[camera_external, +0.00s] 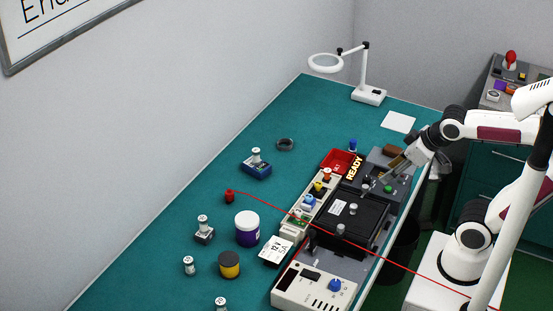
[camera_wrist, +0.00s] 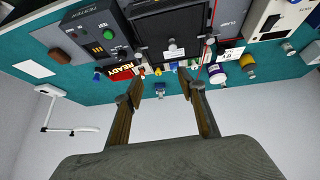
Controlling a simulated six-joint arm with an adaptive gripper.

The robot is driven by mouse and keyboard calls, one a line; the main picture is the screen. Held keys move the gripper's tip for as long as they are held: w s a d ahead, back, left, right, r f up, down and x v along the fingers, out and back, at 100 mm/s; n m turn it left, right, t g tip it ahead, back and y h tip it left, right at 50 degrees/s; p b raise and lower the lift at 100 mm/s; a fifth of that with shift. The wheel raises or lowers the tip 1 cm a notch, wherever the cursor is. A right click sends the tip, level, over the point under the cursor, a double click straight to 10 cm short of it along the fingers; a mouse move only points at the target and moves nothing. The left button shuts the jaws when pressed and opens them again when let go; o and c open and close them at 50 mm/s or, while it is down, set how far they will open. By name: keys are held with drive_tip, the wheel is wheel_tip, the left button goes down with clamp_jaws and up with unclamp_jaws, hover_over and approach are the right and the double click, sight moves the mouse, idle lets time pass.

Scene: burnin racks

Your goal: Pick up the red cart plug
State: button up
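The red plug (camera_external: 230,196) stands on the teal bench, left of the racks in the external view. A thin red cable (camera_external: 365,252) runs from it to the lower right, across the equipment. I cannot make out the plug for sure in the wrist view. My gripper (camera_external: 375,186) is above the dark equipment at the bench's right side, well to the right of the plug. In the wrist view my gripper (camera_wrist: 167,88) shows two brown fingers spread apart with nothing between them.
A blue block with a white knob (camera_external: 256,165), a white jar with a purple band (camera_external: 247,229) and a yellow-black jar (camera_external: 229,265) stand near the plug. A magnifier lamp (camera_external: 368,95) stands behind.

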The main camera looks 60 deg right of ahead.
drive_tip(key=w+d+r+t+h, duration=0.1)
drive_tip(key=w+d+r+t, duration=0.1)
drive_tip(key=w, duration=0.7)
drive_tip(key=w+d+r+t, duration=0.1)
drive_tip(key=w+d+r, duration=0.1)
drive_tip(key=w, duration=0.7)
drive_tip(key=n+t+y, duration=0.2)
drive_tip(key=n+y, duration=0.5)
drive_tip(key=y, duration=0.2)
hover_over(229, 196)
drive_tip(key=s+d, duration=0.3)
drive_tip(key=d, duration=0.1)
wheel_tip(229, 196, down, 18)
drive_tip(key=shift+a, duration=0.15)
drive_tip(key=shift+s+f, duration=0.1)
drive_tip(key=shift+f, duration=0.05)
drive_tip(key=shift+f, duration=2.85)
